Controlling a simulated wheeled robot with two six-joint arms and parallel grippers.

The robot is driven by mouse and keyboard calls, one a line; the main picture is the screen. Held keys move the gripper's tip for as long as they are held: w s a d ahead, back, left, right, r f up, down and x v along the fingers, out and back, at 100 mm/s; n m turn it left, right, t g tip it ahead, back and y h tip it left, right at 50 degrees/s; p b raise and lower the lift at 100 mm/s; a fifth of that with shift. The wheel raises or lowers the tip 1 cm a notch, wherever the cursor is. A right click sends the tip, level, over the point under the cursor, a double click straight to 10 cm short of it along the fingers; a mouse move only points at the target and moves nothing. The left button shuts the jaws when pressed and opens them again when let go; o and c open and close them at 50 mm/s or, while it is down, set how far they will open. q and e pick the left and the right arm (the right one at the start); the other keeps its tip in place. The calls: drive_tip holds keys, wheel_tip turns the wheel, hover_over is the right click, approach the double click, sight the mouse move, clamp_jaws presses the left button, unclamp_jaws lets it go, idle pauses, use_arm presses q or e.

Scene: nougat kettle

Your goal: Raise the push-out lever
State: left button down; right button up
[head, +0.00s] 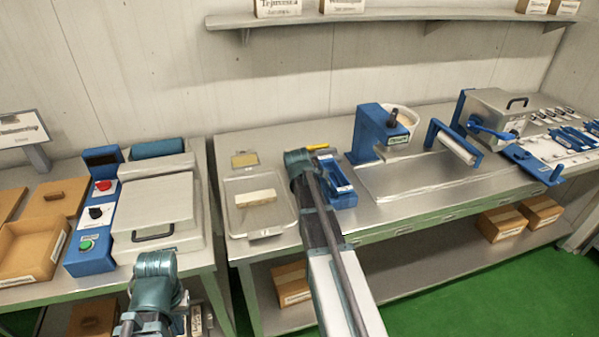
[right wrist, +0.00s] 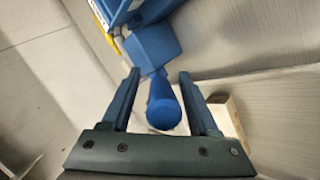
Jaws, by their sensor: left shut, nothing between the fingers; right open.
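In the right wrist view a blue rod with a rounded end (right wrist: 165,108), which looks like the push-out lever, runs out from a blue block (right wrist: 153,46). My right gripper (right wrist: 160,74) is open, with one finger on each side of the rod; I cannot tell whether they touch it. In the head view the blue unit with a white label (head: 338,186) stands on the middle bench. My right arm covers its left side and hides the lever and gripper. My left gripper (head: 127,325) is low at the bottom edge, empty, in front of the left bench.
A shallow tray (head: 240,222) with a pale block (head: 256,198) lies left of my right arm. A yellow item (head: 318,148) lies behind the blue unit. The blue kettle machine (head: 375,135) stands to the right. A metal sheet (head: 415,185) lies flat before it.

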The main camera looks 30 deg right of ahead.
drive_tip(key=p+v, duration=0.9)
drive_tip(key=v, duration=0.4)
drive_tip(key=shift+s+a, duration=0.1)
drive_tip(key=s+a+f+m+g+y+b, duration=0.1)
drive_tip(key=s+a+f, duration=0.2)
drive_tip(key=a, duration=0.6)
drive_tip(key=s+a+f+m+g+y, duration=0.1)
drive_tip(key=s+a+f+g+y, duration=0.15)
drive_tip(key=a, duration=0.65)
drive_tip(key=s+a+f+m+g+b, duration=0.1)
drive_tip(key=s+a+g, duration=0.3)
drive_tip(key=s+a, duration=1.1)
drive_tip(key=shift+s+a+f+m, duration=0.2)
drive_tip(key=shift+s+f+m, duration=0.1)
drive_tip(key=shift+s+f, duration=0.65)
